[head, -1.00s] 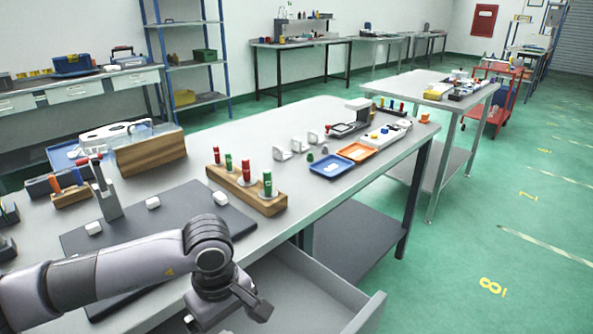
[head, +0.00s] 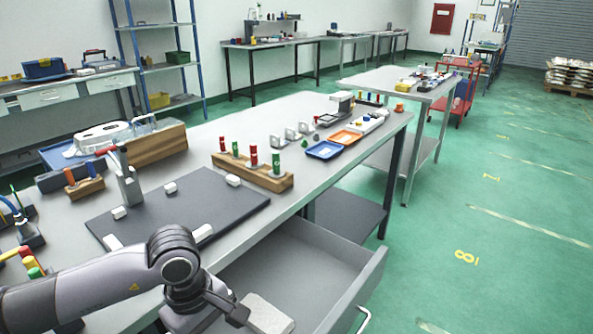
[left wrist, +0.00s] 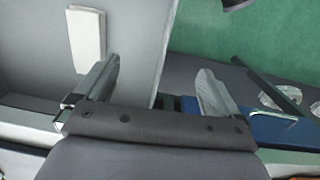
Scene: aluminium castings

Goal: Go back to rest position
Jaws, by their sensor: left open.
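My left arm (head: 95,285) comes in from the left in the head view, bent over the front edge of the workbench, with its wrist by the open drawer. In the left wrist view my left gripper (left wrist: 157,85) has its two fingers wide apart and nothing between them. The open grey drawer (head: 300,262) is below the bench top. A pale flat block (head: 268,313) lies in it, and a pale block also shows at the upper left of the left wrist view (left wrist: 87,36), clear of the fingers. My right gripper is not in view.
A dark mat (head: 165,215) with several small white blocks and a grey upright clamp (head: 127,185) lies near the arm. A wooden holder (head: 252,172) with red and green plugs, a blue tray (head: 324,150) and an orange tray (head: 345,137) stand farther back. Green floor at right is open.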

